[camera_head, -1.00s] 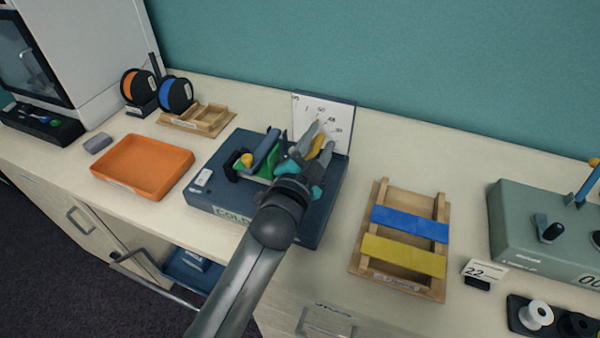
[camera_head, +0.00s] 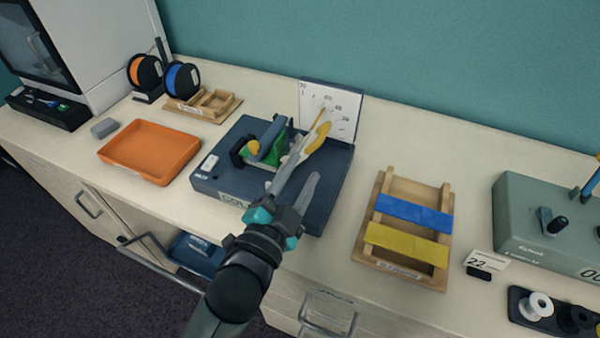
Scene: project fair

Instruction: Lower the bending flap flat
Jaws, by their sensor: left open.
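The cold bender is a dark blue base (camera_head: 228,190) on the counter. It carries a green piece (camera_head: 258,158), a blue clamp bar (camera_head: 271,138) with a yellow knob (camera_head: 253,147), and a white angle scale board (camera_head: 345,106) behind. A yellow handle (camera_head: 319,137) stands up at a slant in front of the scale, with a thin pointer near it. The flap looks raised, but its hinge edge is partly hidden by my gripper. My left gripper (camera_head: 302,166) is open over the base's front right, its fingers aimed at the handle. I cannot tell whether it touches. My right gripper is out of view.
An orange tray (camera_head: 150,170) lies left of the base. A wooden rack (camera_head: 362,265) with blue and yellow strips stands right, then a grey-green box (camera_head: 520,235). Spools (camera_head: 182,79) stand back left. A drawer (camera_head: 190,250) is open below the counter. Bare counter lies between base and rack.

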